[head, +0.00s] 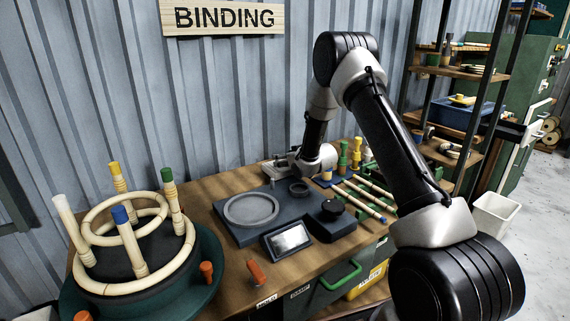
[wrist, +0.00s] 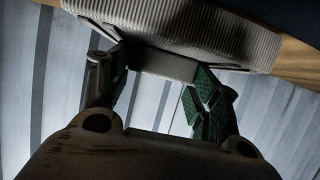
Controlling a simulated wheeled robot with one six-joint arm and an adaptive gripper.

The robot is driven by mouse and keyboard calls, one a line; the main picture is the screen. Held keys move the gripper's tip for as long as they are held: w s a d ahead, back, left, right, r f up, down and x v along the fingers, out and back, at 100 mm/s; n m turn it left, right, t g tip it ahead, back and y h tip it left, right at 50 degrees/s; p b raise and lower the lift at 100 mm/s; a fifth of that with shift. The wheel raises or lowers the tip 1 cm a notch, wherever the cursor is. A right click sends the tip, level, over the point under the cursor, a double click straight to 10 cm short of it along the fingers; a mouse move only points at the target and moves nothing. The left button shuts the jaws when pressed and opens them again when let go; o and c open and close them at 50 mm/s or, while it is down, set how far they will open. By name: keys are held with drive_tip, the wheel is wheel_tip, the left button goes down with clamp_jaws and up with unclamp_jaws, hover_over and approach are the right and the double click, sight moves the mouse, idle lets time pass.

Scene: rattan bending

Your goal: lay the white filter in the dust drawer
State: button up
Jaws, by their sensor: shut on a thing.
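My gripper (wrist: 162,82) is shut on the plain tab of the pale, ribbed white filter (wrist: 185,25) in the wrist view. Its green pads sit on either side of the tab, and the ribbed body extends beyond the fingers, cut off by the top edge. In the head view my gripper (head: 287,165) is at the back of the bench, near the wall, low behind the dark machine block; the filter is too small there to make out clearly. I cannot pick out the dust drawer for certain in either view.
The wooden bench (head: 215,185) carries a dark machine block (head: 285,240) with a round mesh disc (head: 250,208) and a small screen (head: 288,240). A rattan ring jig (head: 130,245) stands at left. A green handle (head: 342,275) is on the bench front.

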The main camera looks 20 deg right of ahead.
drive_tip(key=shift+f, duration=0.7)
drive_tip(key=shift+f, duration=0.15)
drive_tip(key=o, duration=1)
drive_tip(key=shift+o, duration=0.2)
